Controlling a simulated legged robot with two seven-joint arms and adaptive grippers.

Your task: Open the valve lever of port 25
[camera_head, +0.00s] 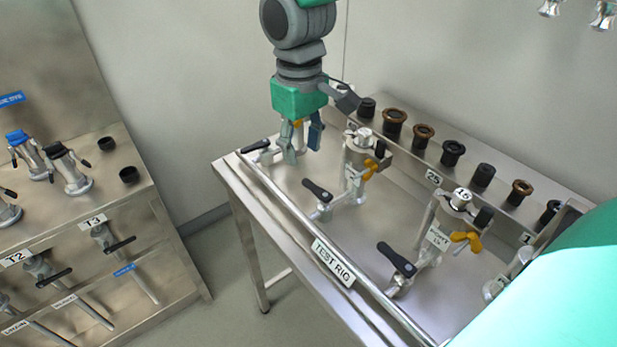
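A label reading 25 (433,177) is on the rack's back rail, behind and left of a metal fitting (452,208) with 16 on its cap. I cannot tell for sure which lever belongs to port 25. Black valve levers show at the front: a near one (397,260), a middle one (317,190) and a far one (257,146). My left gripper is out of view.
The metal rig table carries a TEST RIG sign (334,262) on its front edge. Orange handles (465,240) stick out from the fittings. Dark and brown caps (423,136) line the back ledge. Another valve bench (120,185) stands left, across a floor gap.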

